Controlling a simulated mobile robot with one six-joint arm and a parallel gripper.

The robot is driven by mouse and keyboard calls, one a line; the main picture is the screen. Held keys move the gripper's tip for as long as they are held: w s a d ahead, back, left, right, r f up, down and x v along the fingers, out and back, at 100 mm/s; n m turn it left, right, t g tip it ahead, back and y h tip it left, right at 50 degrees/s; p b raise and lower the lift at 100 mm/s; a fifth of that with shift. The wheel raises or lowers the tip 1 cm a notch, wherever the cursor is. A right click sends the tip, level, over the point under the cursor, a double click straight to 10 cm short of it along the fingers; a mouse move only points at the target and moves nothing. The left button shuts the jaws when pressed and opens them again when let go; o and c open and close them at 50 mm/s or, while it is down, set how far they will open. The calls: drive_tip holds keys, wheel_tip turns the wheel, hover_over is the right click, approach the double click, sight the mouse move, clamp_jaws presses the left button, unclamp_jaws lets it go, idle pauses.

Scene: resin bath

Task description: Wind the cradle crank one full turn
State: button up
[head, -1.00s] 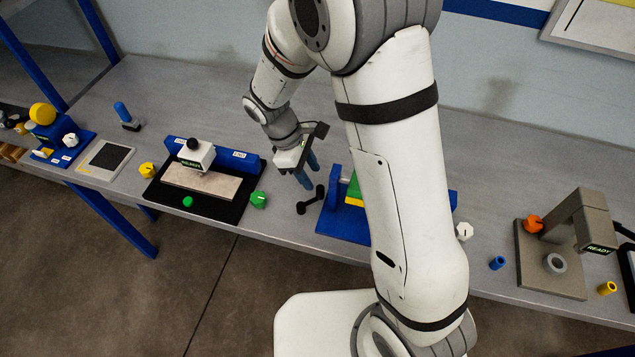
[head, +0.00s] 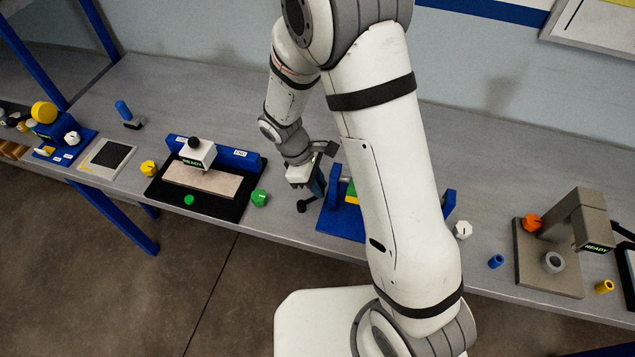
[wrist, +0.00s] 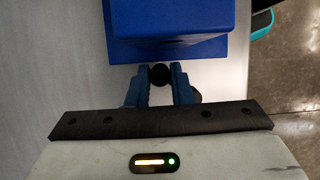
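The crank is a black arm with a rounded knob (head: 301,206) at its lower end, at the left side of the blue cradle (head: 339,222). My gripper (head: 318,184) is down at the crank's upper end and hides most of it in the head view. In the wrist view, my gripper's two blue fingers (wrist: 160,86) stand on either side of a round black crank end (wrist: 160,74), close to the blue cradle (wrist: 170,48). Another dark round part shows behind the right finger. I cannot tell whether the fingers press on the black end. My arm covers part of the cradle.
A white knob (head: 463,230), a blue peg (head: 496,261) and a grey press (head: 548,262) stand to the right. The bench's front edge is near. The bench behind is clear.

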clamp_jaws()
drive_tip(key=shift+s+d+m+g+b, duration=0.15)
drive_tip(key=shift+s+m+g+b, duration=0.15)
drive_tip(key=shift+m, duration=0.5)
drive_tip(key=o, duration=0.6)
unclamp_jaws()
drive_tip(key=shift+r, duration=0.1)
drive_tip(key=b+v, duration=0.1)
drive_tip(key=v, duration=0.6)
drive_tip(key=shift+w+r, duration=0.1)
drive_tip(key=shift+r, duration=0.25)
drive_tip(key=shift+c, duration=0.6)
